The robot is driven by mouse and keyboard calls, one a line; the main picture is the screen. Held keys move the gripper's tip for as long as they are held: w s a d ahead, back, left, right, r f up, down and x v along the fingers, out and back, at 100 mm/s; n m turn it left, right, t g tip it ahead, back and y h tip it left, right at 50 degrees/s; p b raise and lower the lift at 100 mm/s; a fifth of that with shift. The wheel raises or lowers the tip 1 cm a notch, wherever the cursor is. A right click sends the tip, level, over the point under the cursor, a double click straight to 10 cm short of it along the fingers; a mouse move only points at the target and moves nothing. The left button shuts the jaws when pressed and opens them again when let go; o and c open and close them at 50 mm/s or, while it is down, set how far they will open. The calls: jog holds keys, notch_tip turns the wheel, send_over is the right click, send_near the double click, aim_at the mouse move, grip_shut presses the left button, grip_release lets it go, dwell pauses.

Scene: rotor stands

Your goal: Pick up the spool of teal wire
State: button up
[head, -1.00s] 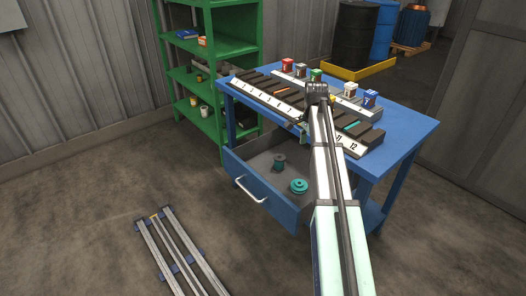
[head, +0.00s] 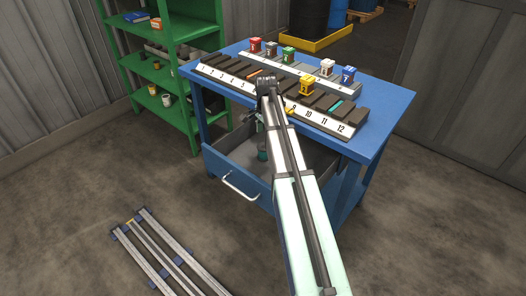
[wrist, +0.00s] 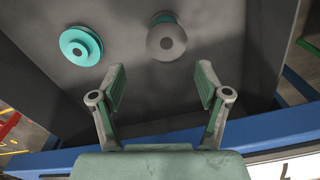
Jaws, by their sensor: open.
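The spool of teal wire (wrist: 166,37) stands on the grey drawer floor in the wrist view, with a grey round flange on top and a little teal showing around it. Part of it shows in the head view (head: 262,153) beside my arm. My gripper (wrist: 161,80) is open and empty, its two green-padded fingers spread above the drawer, with the spool beyond the fingertips and roughly in line with the gap. A teal grooved wheel (wrist: 80,46) lies to the left of the spool. In the head view my arm hides it.
The open drawer (head: 241,190) sticks out from the blue table (head: 388,107). The numbered stand (head: 230,84) and several coloured blocks are on top. A green shelf (head: 197,58) stands left. Metal rails (head: 160,258) lie on the floor.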

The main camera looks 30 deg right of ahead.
aim_at(263, 147)
notch_tip(263, 147, down, 5)
jog(key=shift+r+p, duration=0.15)
jog(key=shift+p, duration=0.15)
jog(key=shift+w+a+f+p, duration=0.15)
jog(key=shift+f+p, duration=0.15)
jog(key=shift+f, duration=0.55)
jog(key=shift+w+a+f+p, duration=0.1)
jog(key=shift+f+p, duration=0.15)
jog(key=shift+f, duration=0.65)
jog(key=shift+w+a+f+p, duration=0.15)
jog(key=shift+f+p, duration=0.15)
jog(key=shift+f, duration=0.55)
jog(key=shift+d, duration=0.1)
jog(key=c, duration=1.2)
